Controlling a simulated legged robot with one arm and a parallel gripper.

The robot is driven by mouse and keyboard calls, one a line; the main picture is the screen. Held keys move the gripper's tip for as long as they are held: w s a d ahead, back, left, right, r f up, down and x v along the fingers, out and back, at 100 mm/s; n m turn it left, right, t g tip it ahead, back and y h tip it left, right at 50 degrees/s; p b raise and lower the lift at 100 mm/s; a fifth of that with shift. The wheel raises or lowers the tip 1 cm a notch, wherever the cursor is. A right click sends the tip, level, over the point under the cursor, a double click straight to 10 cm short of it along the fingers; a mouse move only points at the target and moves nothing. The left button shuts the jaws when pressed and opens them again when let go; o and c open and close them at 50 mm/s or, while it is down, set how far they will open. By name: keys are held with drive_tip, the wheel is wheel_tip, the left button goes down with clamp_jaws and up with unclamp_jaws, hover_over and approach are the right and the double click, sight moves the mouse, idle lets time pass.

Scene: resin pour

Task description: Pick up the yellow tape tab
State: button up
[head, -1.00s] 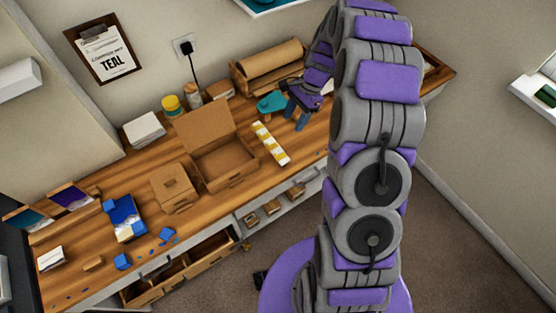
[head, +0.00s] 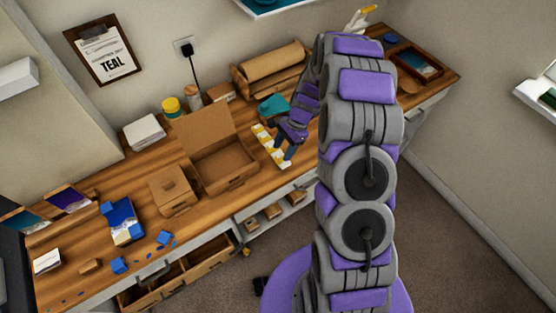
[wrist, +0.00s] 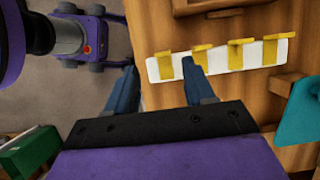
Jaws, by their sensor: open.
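A white strip (head: 262,133) with several yellow tape tabs lies on the wooden bench, near its front edge. In the wrist view the strip (wrist: 221,59) runs across the upper middle, and its tabs stand across it in a row. My gripper (head: 284,158) is low over the front end of the strip and hides part of it in the head view. In the wrist view my gripper (wrist: 160,82) is open and empty. The leftmost yellow tape tab (wrist: 163,66) appears between its two fingertips. I cannot tell whether the fingers touch the strip.
An open cardboard box (head: 226,172) stands left of the strip. A teal object (head: 273,106) lies just behind it and shows at the right of the wrist view (wrist: 302,112). A brown roll (head: 272,68) is at the back. An open drawer (head: 190,272) juts out below.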

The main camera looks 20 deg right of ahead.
sight(277, 159)
drive_tip(key=x, duration=0.3)
drive_tip(key=b+x, duration=0.1)
drive_tip(key=x, duration=0.1)
drive_tip(key=shift+w, duration=0.25)
drive_tip(key=c, duration=0.9)
